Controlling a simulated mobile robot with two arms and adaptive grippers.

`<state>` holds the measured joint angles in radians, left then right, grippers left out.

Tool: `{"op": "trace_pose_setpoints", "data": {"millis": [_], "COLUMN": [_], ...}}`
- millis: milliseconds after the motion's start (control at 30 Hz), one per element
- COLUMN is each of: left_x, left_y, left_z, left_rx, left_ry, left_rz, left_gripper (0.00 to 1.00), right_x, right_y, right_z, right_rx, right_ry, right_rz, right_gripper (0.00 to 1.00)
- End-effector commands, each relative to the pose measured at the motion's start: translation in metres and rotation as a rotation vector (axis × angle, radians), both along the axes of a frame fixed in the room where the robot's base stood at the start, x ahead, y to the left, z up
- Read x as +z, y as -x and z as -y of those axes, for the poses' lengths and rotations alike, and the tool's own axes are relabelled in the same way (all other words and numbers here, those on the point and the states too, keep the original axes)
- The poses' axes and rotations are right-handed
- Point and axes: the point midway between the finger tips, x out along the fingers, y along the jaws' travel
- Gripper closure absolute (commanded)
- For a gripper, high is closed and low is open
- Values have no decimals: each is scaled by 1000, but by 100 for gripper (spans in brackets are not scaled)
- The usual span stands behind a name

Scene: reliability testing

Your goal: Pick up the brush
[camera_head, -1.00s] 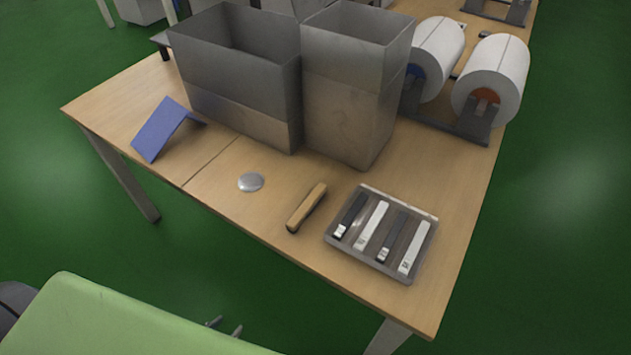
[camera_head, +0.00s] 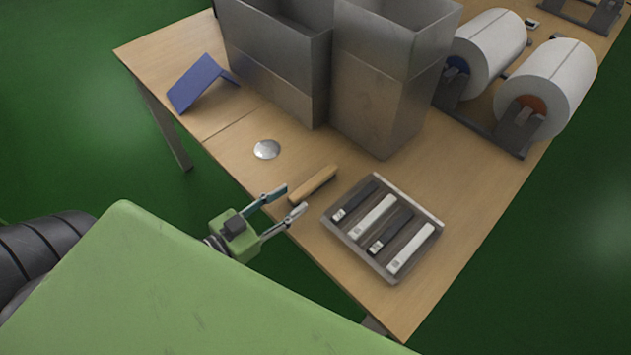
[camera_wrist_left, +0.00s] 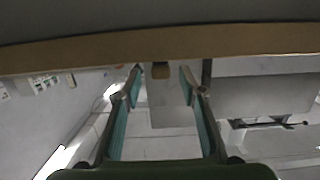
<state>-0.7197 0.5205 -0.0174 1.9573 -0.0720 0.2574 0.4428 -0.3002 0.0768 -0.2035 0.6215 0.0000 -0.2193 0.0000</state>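The brush (camera_head: 313,185) is a wooden-coloured bar lying on the table near its front edge, between a round metal disc and a grey tray. In the left wrist view, the open fingers (camera_wrist_left: 160,72) frame a small brown block end, which looks like the brush (camera_wrist_left: 161,71), at the table edge. My right gripper is not in view.
The table (camera_head: 235,140) also bears a grey tray (camera_head: 333,227) with several black and white bars, a metal disc (camera_head: 267,149), a blue angled stand (camera_head: 197,84), tall grey bins (camera_head: 375,105) and large white rolls (camera_head: 560,75). Bare wood surrounds the brush.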

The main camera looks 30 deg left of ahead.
Motion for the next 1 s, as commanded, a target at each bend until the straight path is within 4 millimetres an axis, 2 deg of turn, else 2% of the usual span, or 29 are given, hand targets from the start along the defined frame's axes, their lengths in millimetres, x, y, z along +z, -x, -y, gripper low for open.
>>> {"op": "trace_pose_setpoints", "data": {"millis": [133,467,733,1000], "left_x": [-3,-7,-12,-16], "left_y": [-21,-41,-73,-81], "left_z": [7,13,24,27], "left_rx": [0,1,1,0], "left_ry": [0,-2,-1,-1], "left_rz": [2,0,1,-2], "left_gripper": [62,62,62,62], "right_x": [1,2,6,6], "right_y": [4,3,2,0], "right_z": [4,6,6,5], "right_rx": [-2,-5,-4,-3], "right_ry": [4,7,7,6], "right_rz": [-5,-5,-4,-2], "right_gripper": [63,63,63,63]}}
